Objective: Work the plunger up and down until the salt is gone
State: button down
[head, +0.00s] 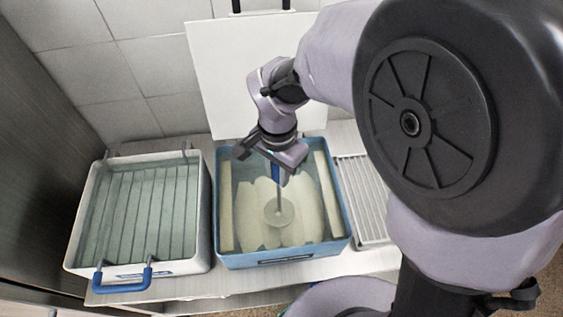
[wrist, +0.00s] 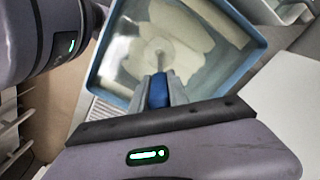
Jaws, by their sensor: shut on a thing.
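A blue-rimmed basin (head: 224,217) stands on the counter, filled with liquid and several pale, cream-coloured slabs or blocks. A plunger (head: 279,212) with a round pale disc and thin rod stands roughly upright in it, the disc low among the pale pieces. My gripper (head: 277,172) is above the basin, shut on the plunger's blue handle, which shows between the fingers in the wrist view (wrist: 158,91). The disc (wrist: 157,52) also shows there through the liquid. I cannot make out any separate salt grains.
A white basin (head: 203,235) with clear liquid, a wire rack inside and a blue handle (head: 122,282) stands at left. A ribbed white drain tray (head: 362,200) lies at right. A white board (head: 215,85) leans on the tiled wall behind.

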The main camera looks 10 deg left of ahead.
notch_tip(320, 180, down, 3)
jog(key=shift+f+b, duration=0.2)
jog(key=shift+b, duration=0.95)
notch_tip(320, 180, up, 6)
jog(key=p, duration=0.4)
jog(key=shift+p, duration=0.4)
notch_tip(320, 180, down, 6)
jog(key=b, duration=0.5)
jog(key=shift+r, duration=0.1)
notch_tip(320, 180, up, 6)
jog(key=p, duration=0.4)
notch_tip(320, 180, down, 6)
jog(key=b, duration=0.4)
jog(key=shift+b, duration=0.3)
notch_tip(320, 180, up, 6)
jog(key=p, duration=0.4)
jog(key=shift+p, duration=0.3)
notch_tip(320, 180, down, 6)
jog(key=b, duration=0.5)
notch_tip(320, 180, up, 6)
jog(key=p, duration=0.4)
jog(key=shift+f, duration=0.2)
